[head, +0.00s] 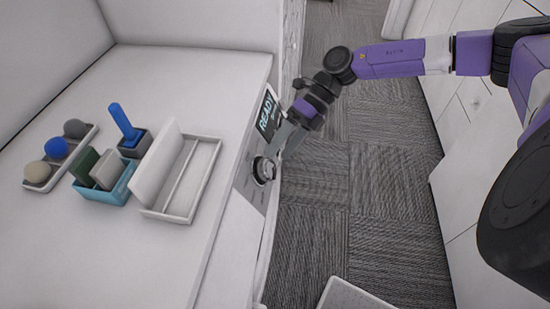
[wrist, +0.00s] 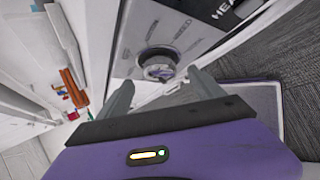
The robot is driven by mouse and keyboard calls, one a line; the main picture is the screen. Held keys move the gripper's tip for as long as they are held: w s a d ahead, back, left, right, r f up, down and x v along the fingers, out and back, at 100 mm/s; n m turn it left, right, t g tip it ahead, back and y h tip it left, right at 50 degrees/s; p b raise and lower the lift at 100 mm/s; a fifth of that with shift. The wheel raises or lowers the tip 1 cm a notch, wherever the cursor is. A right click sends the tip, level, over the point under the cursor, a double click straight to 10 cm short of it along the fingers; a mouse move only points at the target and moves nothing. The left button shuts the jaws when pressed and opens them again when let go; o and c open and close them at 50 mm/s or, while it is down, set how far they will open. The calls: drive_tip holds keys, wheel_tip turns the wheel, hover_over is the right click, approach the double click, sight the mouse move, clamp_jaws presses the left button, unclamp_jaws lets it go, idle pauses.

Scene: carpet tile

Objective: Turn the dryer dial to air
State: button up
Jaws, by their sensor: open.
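The dryer dial (wrist: 158,66) is a round grey knob on a pale control panel (wrist: 140,30) on the white front. In the head view the dial (head: 264,171) sits below a dark tilted screen reading READY (head: 267,113). My gripper (wrist: 160,82) is open, its two grey fingers on either side of the dial's near edge in the wrist view. In the head view my gripper (head: 277,152) is close to the dial, and I cannot tell whether it touches. The small lettering around the dial is too blurred to read its setting.
On the white top stand a tray with three balls (head: 58,155), a teal box (head: 103,185), a blue-handled item in a grey holder (head: 125,125) and an open white case (head: 178,172).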

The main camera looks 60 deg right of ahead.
drive_tip(key=v, duration=0.3)
drive_tip(key=shift+s+d+r, duration=0.15)
drive_tip(key=shift+r, duration=0.05)
idle(0.4)
drive_tip(key=s+a+f+m+t, duration=0.35)
drive_tip(key=s+a+m, duration=0.3)
drive_tip(key=s, duration=0.25)
drive_tip(key=s+a+f+m+t, duration=0.2)
drive_tip(key=s+a+m+t, duration=0.25)
drive_tip(key=s+m, duration=0.35)
drive_tip(key=a+r+m+t+h, duration=0.1)
drive_tip(key=a+r+m+h, duration=0.2)
drive_tip(key=a+m, duration=0.4)
drive_tip(key=a+r+m+t+h, duration=0.2)
drive_tip(key=a+m+h, duration=0.4)
drive_tip(key=m, duration=0.6)
drive_tip(key=shift+s+a+r+t, duration=0.3)
drive_tip(key=shift+a+r, duration=0.1)
drive_tip(key=shift+a, duration=0.6)
